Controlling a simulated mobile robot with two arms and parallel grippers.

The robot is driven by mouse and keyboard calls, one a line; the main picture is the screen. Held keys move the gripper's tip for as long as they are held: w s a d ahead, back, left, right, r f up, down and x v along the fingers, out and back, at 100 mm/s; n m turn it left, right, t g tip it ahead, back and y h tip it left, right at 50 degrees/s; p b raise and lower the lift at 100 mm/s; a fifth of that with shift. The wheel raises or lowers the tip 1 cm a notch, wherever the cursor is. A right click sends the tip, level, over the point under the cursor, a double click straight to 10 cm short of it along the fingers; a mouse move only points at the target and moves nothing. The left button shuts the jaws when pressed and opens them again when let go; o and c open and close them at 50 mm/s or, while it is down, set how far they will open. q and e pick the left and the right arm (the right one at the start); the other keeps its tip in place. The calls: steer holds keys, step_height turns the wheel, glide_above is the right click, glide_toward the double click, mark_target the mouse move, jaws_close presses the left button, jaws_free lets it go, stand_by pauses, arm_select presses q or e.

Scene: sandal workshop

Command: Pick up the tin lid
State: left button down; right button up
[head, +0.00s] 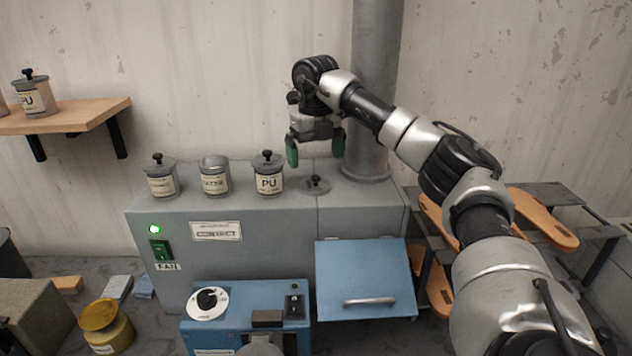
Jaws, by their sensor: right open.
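The tin lid (315,184), a flat grey disc with a dark knob, lies on top of the grey cabinet (350,200), right of the PU tin. An open tin without a lid (214,177) stands between two lidded tins, the left tin (160,178) and the PU tin (268,176). My right gripper (317,162) has green fingertips and points down above the lid. Its jaws are open and empty, with a gap between them and the lid. My left gripper is not in view.
A thick grey pipe (372,100) rises from the cabinet close to the right of the gripper. A shelf (70,117) with another PU tin (34,96) is at the left. A blue machine (245,300) and blue flap (365,270) are in front. Sandal soles (543,220) lie on a rack at right.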

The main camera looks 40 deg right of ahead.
mark_target(316, 176)
steer(key=f+p, duration=0.2)
steer(key=f, duration=0.1)
steer(key=f+p, duration=0.1)
steer(key=f, duration=0.1)
steer(key=shift+s+a, duration=0.15)
steer(key=shift+s, duration=0.1)
steer(key=shift+f, duration=0.4)
steer(key=c, duration=0.9)
steer(key=shift+r, duration=0.1)
